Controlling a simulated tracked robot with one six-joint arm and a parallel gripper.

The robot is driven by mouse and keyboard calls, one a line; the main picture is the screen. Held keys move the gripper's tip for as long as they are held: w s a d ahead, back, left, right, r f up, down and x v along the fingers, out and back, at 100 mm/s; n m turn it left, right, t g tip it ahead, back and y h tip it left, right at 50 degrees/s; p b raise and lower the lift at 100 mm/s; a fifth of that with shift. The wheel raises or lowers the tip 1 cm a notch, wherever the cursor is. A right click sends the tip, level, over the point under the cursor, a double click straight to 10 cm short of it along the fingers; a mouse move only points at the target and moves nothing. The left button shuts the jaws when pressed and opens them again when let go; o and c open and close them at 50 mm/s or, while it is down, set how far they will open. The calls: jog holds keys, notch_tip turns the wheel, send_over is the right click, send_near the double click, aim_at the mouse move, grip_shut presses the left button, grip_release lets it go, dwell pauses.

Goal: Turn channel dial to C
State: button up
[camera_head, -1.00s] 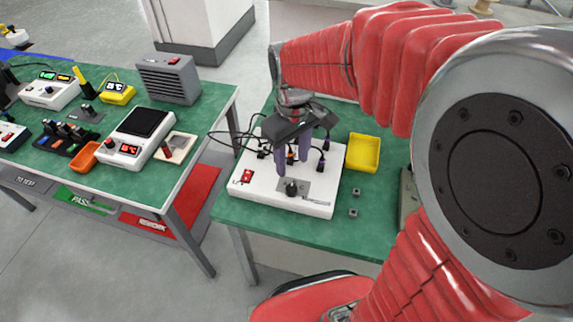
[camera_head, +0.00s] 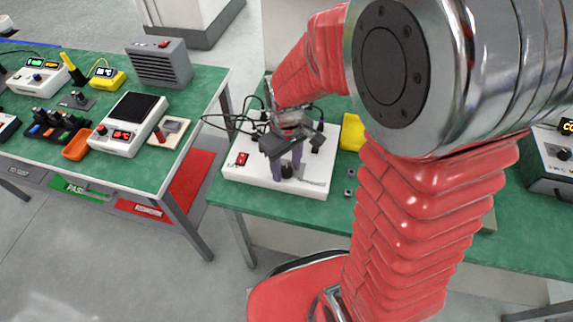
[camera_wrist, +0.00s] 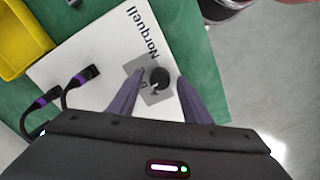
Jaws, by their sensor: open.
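The channel dial (camera_head: 287,170) is a black round knob on a grey plate on a white box (camera_head: 315,182). In the wrist view the dial (camera_wrist: 159,77) shows between my purple fingers, and the box (camera_wrist: 88,62) reads "Norquell". My gripper (camera_wrist: 160,80) is open, with one fingertip on each side of the dial; I cannot tell whether they touch it. In the head view my gripper (camera_head: 287,174) points down at the dial and partly hides it. A small letter, perhaps B, shows beside the dial; its pointer setting is unclear.
A red switch (camera_head: 242,159) and several black plugs with cables are on the box. A yellow tray (camera_head: 351,133) stands to its right on the green bench. Another bench with several instruments is at left.

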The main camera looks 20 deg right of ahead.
jog(key=shift+c, duration=0.6)
jog(key=c, duration=0.9)
jog(key=shift+m, duration=0.5)
jog(key=m, duration=1)
jog(key=o, duration=1)
